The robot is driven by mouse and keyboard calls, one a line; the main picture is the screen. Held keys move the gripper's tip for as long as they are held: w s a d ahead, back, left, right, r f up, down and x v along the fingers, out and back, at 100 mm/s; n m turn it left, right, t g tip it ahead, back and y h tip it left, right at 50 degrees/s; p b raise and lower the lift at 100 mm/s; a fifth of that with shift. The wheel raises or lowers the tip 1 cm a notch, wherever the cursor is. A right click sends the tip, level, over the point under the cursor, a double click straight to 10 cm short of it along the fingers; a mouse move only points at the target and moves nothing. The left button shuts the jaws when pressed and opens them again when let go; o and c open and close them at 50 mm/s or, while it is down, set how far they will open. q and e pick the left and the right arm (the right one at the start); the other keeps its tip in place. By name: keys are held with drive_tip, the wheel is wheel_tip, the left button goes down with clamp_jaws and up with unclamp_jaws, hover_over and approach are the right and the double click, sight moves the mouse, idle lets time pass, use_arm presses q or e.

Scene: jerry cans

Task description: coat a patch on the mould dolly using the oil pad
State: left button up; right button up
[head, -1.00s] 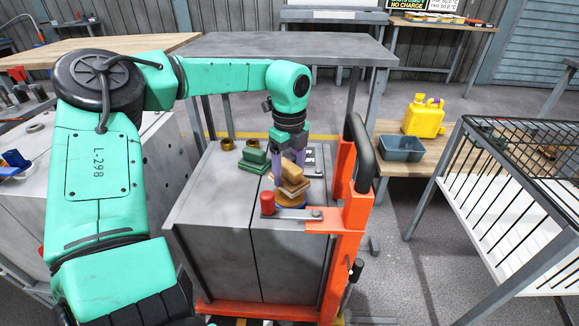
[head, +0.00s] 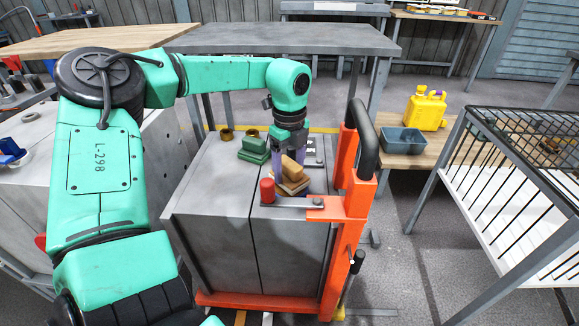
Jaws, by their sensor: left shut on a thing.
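The mould dolly stands in the middle of the head view, with a grey mould block (head: 215,215) in an orange frame (head: 345,235). My left gripper (head: 288,158) points down over the top of the block, its purple fingers shut on a tan and brown pad (head: 292,168), which I take for the oil pad. The pad is low over the top face, close behind a red cylinder (head: 267,190). Whether it touches the face I cannot tell, and its underside is hidden. No coated patch can be made out. My right gripper is not in view.
A green stepped block (head: 254,148) and two brass cups (head: 226,134) sit on the mould's far edge. The dolly's upright handle (head: 365,140) rises right of my gripper. A low table with a blue-grey bin (head: 402,142) and yellow jerry can (head: 426,110), and a wire cage (head: 520,190), stand right.

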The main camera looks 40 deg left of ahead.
sight(290, 162)
use_arm(q)
drive_tip(key=shift+f+b, duration=0.45)
drive_tip(key=shift+f, duration=0.1)
idle(1.3)
drive_tip(key=shift+r+p, duration=2.5)
drive_tip(key=shift+r, duration=1.05)
